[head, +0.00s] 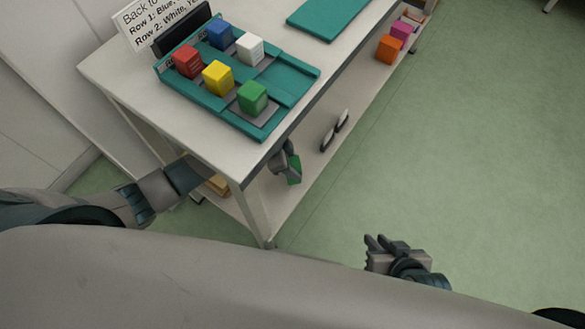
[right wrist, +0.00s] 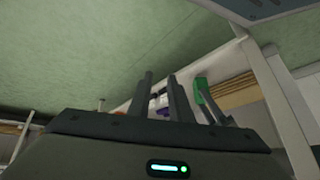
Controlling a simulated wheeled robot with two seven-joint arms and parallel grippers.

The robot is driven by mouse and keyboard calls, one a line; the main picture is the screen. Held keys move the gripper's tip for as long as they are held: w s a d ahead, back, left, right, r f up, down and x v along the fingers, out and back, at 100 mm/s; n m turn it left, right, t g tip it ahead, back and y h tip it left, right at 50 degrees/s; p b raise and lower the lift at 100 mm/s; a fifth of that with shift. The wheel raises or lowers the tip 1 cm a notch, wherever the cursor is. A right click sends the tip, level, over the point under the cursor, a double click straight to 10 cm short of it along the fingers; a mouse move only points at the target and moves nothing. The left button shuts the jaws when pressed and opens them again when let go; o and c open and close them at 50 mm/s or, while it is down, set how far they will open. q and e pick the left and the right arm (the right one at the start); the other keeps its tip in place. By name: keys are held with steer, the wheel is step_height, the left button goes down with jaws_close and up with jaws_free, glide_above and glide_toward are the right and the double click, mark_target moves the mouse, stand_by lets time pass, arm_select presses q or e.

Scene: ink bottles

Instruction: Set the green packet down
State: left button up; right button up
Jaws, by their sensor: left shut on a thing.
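The green packet (head: 294,172) is held by my left gripper (head: 288,163), beside the table's front edge and below the tabletop, over the lower shelf. Part of the packet is hidden by the fingers. It also shows in the right wrist view (right wrist: 201,86), with my left gripper's dark fingers at it. A separate green block (head: 253,98) sits on the teal tray (head: 296,92) on the tabletop. My right gripper (head: 378,243) is empty and low over the floor, right of the table; its two fingers stand apart in the right wrist view (right wrist: 161,98).
The tray also holds blue (head: 220,33), white (head: 250,49), red (head: 187,61) and yellow (head: 217,78) blocks. A printed sign (head: 160,22) stands behind. The lower shelf (head: 316,175) bears two dark-and-white items (head: 335,130) and orange and magenta blocks (head: 389,48). Floor at right is clear.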

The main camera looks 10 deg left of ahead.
arm_select(q)
step_height(320, 180, down, 3)
steer(key=shift+f+b, duration=0.1)
steer(key=shift+b, duration=0.25)
steer(key=shift+f, duration=0.1)
arm_select(e)
steer(key=shift+w+a+r+t, duration=0.1)
steer(key=shift+a+r+t, duration=0.2)
steer(key=shift+a, duration=0.3)
steer(key=shift+d+f, duration=0.1)
steer(key=shift+f, duration=0.05)
arm_select(q)
steer(key=o, duration=1.1)
steer(key=shift+f, duration=0.1)
steer(key=shift+c, duration=0.2)
arm_select(e)
steer(key=shift+w, duration=0.25)
